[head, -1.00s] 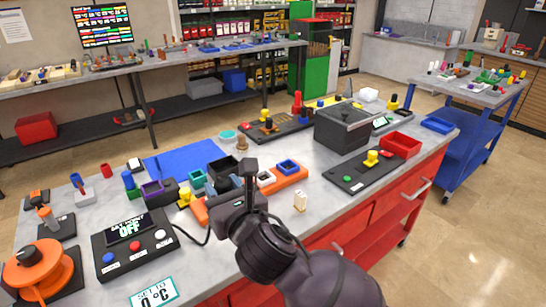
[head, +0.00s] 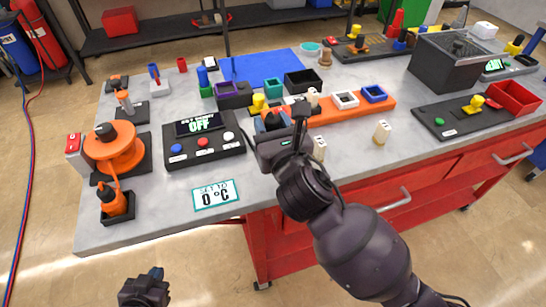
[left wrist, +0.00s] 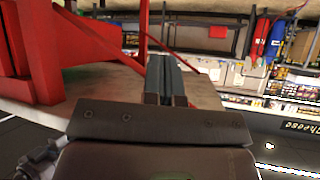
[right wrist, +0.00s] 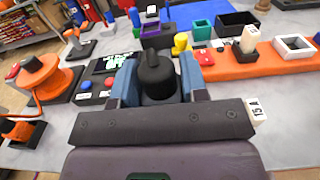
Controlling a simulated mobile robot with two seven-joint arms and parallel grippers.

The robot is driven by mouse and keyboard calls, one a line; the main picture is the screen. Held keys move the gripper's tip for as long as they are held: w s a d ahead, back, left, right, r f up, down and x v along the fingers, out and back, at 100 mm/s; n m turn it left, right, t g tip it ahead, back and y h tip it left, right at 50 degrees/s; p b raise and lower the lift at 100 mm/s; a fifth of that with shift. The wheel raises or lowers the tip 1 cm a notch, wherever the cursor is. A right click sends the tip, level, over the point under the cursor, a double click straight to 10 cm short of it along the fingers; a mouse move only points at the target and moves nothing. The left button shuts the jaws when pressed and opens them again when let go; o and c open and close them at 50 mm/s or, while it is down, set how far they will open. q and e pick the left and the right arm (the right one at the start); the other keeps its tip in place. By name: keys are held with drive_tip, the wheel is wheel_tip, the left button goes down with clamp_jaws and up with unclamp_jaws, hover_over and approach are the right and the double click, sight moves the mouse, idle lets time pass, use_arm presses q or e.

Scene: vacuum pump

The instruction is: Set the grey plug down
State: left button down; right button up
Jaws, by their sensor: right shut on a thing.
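The grey plug (right wrist: 156,76) is dark, with a narrow knob on a wider round body. It sits upright between the blue-grey fingers of my right gripper (right wrist: 158,84), which is shut on it. In the head view my right gripper (head: 272,125) is over the table, between the control box and the front of the orange strip (head: 338,108). The plug's underside is hidden, so I cannot tell whether it touches anything. My left gripper (head: 146,285) is low in front of the table, away from the plug. Its fingers (left wrist: 166,78) are together and empty.
The black control box (head: 203,138) reads OFF. A "SET TO 0 °C" card (head: 216,194) lies in front. A cream fuse-like block (head: 382,132) stands right of my right gripper; another (head: 320,148) is close beside it. An orange reel (head: 114,148) stands left. Bare tabletop shows around the card.

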wheel_tip(320, 180, down, 5)
drive_tip(key=shift+r+b, duration=0.1)
drive_tip(key=shift+b, duration=0.55)
drive_tip(key=shift+f, duration=0.4)
wheel_tip(320, 180, down, 4)
drive_tip(key=shift+r+b, duration=0.25)
drive_tip(key=shift+b, duration=0.5)
drive_tip(key=shift+f, duration=0.25)
drive_tip(key=shift+f, duration=0.1)
drive_tip(key=o, duration=1)
drive_tip(key=shift+c, duration=0.2)
